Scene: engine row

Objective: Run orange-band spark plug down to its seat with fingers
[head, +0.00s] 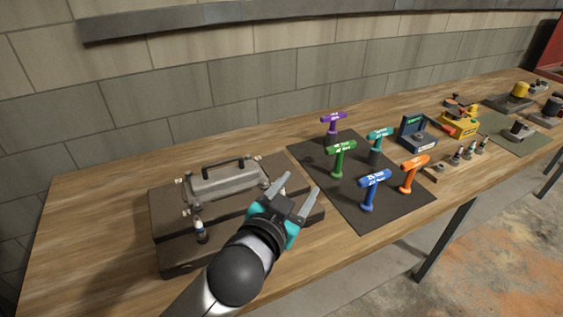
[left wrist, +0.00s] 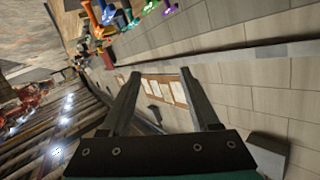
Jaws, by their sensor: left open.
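The engine block (head: 166,222) is a dark slab at the left of the bench, with a grey handled cover (head: 225,184) on top. One spark plug (head: 201,231) stands upright at its front left; its pale top shows, and its band looks dark blue. Several more plugs (head: 469,151) stand in a small rack to the right; I cannot tell which plug has an orange band. My left gripper (head: 300,185) is open and empty above the block's right end, fingers pointing away toward the wall. It also shows open in the left wrist view (left wrist: 160,75). My right gripper is not in view.
A black mat (head: 318,168) holds several T-handled tools, including an orange (head: 414,164) and a blue one (head: 375,178). A dark blue box (head: 416,138) and a yellow box (head: 460,124) stand farther right. The bench (head: 90,215) is bare left of the block.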

